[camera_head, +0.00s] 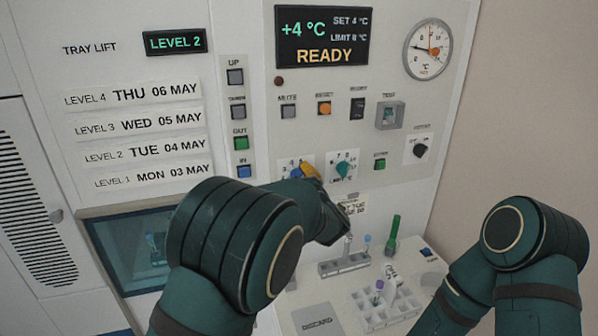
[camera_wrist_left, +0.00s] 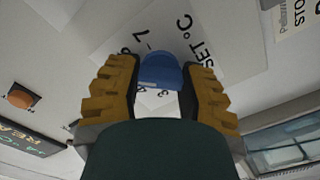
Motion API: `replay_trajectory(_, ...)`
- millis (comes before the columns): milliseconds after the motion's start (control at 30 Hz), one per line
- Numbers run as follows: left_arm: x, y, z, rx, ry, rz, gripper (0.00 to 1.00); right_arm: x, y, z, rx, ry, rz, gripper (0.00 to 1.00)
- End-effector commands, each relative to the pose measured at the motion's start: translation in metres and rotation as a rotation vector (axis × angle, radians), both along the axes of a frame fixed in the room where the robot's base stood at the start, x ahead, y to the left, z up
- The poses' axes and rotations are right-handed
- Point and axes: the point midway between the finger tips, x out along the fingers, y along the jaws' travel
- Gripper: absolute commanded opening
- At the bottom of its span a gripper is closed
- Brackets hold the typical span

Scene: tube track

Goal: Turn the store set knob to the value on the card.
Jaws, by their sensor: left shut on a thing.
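The blue set knob (camera_head: 296,173) sits on a white scale plate low on the panel. In the left wrist view the blue knob (camera_wrist_left: 160,72) is between the yellow fingers of my left gripper (camera_wrist_left: 163,85), beside the printing "SET °C". My left gripper (camera_head: 308,171) is shut on it. The card (camera_head: 352,206) below the panel is partly hidden by my left arm, and its value cannot be read. The display (camera_head: 322,36) reads +4 °C, SET 4 °C, LIMIT 8 °C, READY. My right gripper is out of view.
A teal knob (camera_head: 342,169) on its own scale is close to the right of the blue one. Buttons and a black knob (camera_head: 419,151) are nearby. Below, tube racks (camera_head: 345,264) and a green tube (camera_head: 393,232) stand on the shelf.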

Motion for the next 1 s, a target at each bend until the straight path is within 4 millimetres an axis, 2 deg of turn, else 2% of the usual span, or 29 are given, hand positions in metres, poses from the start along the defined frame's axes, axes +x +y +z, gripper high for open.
replay_trajectory(100,0.001,0.001,0.005,0.082,0.021,0.003,0.05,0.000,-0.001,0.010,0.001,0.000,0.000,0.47)
replay_trajectory(400,0.001,0.001,0.005,0.219,0.064,0.003,0.05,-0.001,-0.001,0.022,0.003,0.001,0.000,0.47)
replay_trajectory(1000,0.001,0.001,0.004,0.264,0.078,0.003,0.05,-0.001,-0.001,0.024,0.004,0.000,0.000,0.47)
